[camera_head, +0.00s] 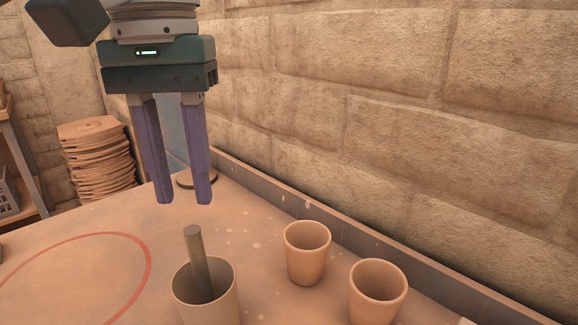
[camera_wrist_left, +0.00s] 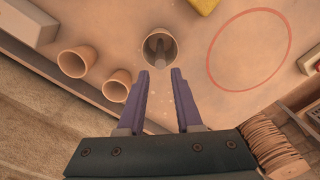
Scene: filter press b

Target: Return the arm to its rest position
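My left gripper (camera_head: 184,198) hangs fingers-down above the table in the head view, with its two purple fingers apart and nothing between them. It also shows open in the left wrist view (camera_wrist_left: 161,72). Below it and slightly to the right, a clay cup (camera_head: 206,298) stands upright with a grey rod (camera_head: 199,258) leaning inside it. The cup also shows in the left wrist view (camera_wrist_left: 148,46), beyond the fingertips and apart from them. My right gripper is in neither view.
Two empty clay cups (camera_head: 307,252) (camera_head: 378,292) stand to the right by the table's raised edge (camera_head: 300,205) and a stone wall (camera_head: 420,110). A red circle (camera_head: 148,262) marks the table at left. Stacked discs (camera_head: 98,160) stand behind. A yellow object (camera_wrist_left: 204,5) shows in the wrist view.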

